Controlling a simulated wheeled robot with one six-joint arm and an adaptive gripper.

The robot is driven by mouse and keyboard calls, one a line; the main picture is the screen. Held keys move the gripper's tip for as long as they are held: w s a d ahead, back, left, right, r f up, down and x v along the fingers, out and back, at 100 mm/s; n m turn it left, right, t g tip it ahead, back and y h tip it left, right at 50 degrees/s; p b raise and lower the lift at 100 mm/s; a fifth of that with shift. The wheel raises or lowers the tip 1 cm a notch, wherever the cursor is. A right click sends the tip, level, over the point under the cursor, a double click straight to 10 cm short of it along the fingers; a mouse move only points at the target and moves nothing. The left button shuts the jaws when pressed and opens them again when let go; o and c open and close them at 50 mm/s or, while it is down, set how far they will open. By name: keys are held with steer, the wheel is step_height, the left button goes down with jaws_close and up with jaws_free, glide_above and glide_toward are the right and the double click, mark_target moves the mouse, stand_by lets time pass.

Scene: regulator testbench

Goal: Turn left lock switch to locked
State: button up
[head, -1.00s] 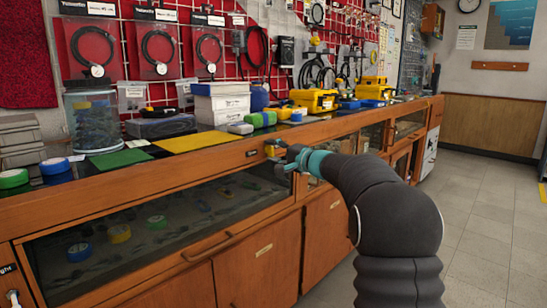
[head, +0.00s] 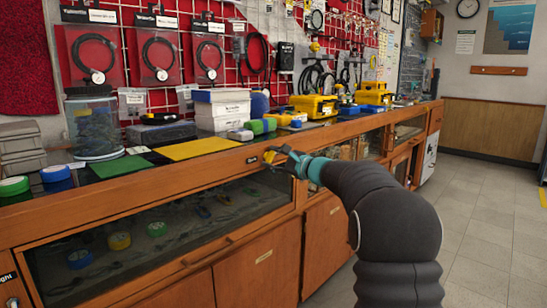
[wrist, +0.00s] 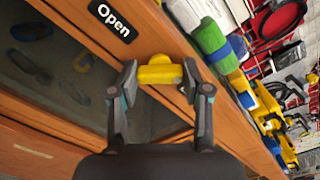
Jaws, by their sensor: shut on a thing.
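The yellow lock switch (head: 268,156) sits on the wooden front rail of the counter. In the wrist view its yellow bar-shaped handle (wrist: 160,73) lies between my fingertips, with a round yellow part behind it. A black label reading "Open" (wrist: 113,20) is beside it. My gripper (head: 276,158) reaches the switch from the right, and in the wrist view my gripper (wrist: 159,76) is shut on the handle, one finger at each end. In the head view my fingers partly cover the switch.
A glass display case (head: 150,232) with tape rolls lies below the rail. The countertop holds a yellow mat (head: 198,150), white boxes (head: 222,108) and yellow cases (head: 313,106). Another small knob (head: 12,301) shows at the lower left. Open floor lies on the right.

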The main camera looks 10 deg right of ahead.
steer(key=shift+m, duration=0.6)
steer(key=o, duration=1.2)
steer(key=shift+c, duration=0.2)
steer(key=v, duration=1.2)
